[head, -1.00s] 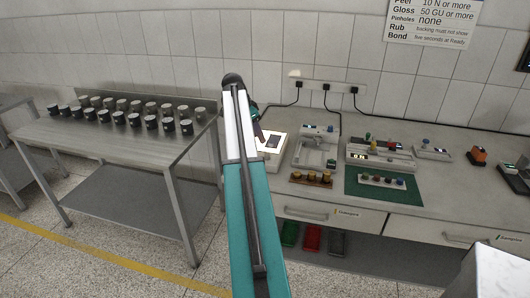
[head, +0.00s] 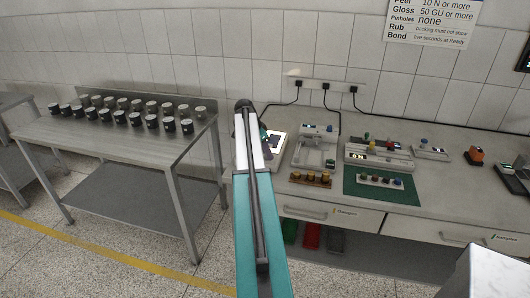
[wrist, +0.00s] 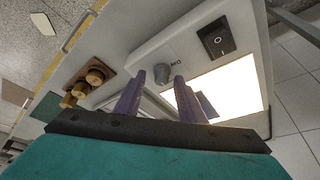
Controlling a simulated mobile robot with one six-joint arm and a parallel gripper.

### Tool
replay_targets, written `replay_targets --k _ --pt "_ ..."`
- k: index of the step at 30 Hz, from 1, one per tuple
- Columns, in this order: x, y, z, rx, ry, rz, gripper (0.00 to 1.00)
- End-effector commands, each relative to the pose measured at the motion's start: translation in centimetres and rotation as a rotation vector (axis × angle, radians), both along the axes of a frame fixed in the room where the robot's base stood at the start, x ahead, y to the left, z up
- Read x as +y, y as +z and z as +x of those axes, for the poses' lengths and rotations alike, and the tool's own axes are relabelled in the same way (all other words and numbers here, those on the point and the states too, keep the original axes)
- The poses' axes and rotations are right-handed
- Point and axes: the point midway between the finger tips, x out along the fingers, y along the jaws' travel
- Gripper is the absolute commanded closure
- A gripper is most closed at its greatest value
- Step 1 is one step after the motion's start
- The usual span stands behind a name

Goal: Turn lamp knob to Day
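The lamp is a pale box with a bright lit panel; in the head view the lamp (head: 279,137) stands at the left end of the bench, partly hidden by my arm. In the wrist view its lit panel (wrist: 235,88) is at right, with a grey knob (wrist: 162,74) left of it and a small dark label beside the knob, too small to read surely. My gripper (wrist: 160,77) has two purple fingers apart, with the knob showing between their tips. I cannot tell whether they touch it.
A black rocker switch (wrist: 215,38) is on the lamp box. A wooden rack (head: 311,178) with brass pieces stands close by on the bench, also in the wrist view (wrist: 78,88). A green mat (head: 383,196) lies farther right. A metal table (head: 100,147) with several dark jars stands at left.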

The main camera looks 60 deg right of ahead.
Motion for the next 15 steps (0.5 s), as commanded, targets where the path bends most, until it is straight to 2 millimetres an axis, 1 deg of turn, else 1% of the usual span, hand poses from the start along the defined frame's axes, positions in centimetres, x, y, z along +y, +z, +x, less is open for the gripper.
replay_targets --k 10,14,15 --pt "-0.07 -0.20 -0.06 0.000 0.000 0.000 0.64" --pt "-0.06 -0.19 -0.06 0.001 0.000 0.000 0.86" --pt "-0.06 -0.19 -0.09 0.001 0.000 0.000 0.93"
